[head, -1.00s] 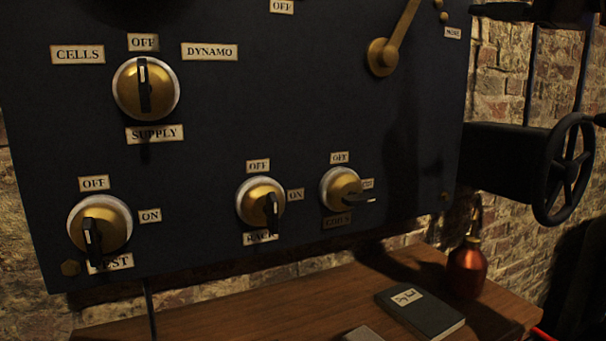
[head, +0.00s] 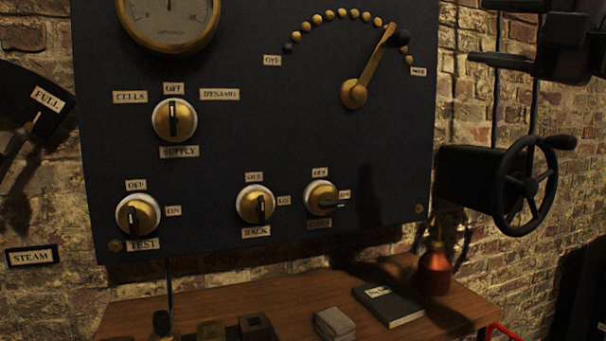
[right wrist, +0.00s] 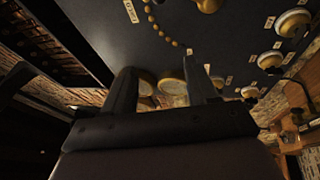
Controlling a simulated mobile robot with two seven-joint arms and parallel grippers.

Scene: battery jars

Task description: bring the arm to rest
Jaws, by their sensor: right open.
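My right gripper (head: 477,33) is at the upper right of the head view, its two dark fingers pointing left and standing apart. It is open with nothing between the fingers. It hangs in front of the brick wall, to the right of the dark switch panel (head: 230,100) in the picture. I cannot tell the distance to the panel. My left gripper is not in view.
A handwheel (head: 525,185) sits below my right gripper. The panel bears a brass lever (head: 372,65) and knobs, including the supply knob (head: 174,120). A wooden table (head: 270,301) below holds a dark book (head: 388,306), a copper-red bottle (head: 434,275) and small blocks.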

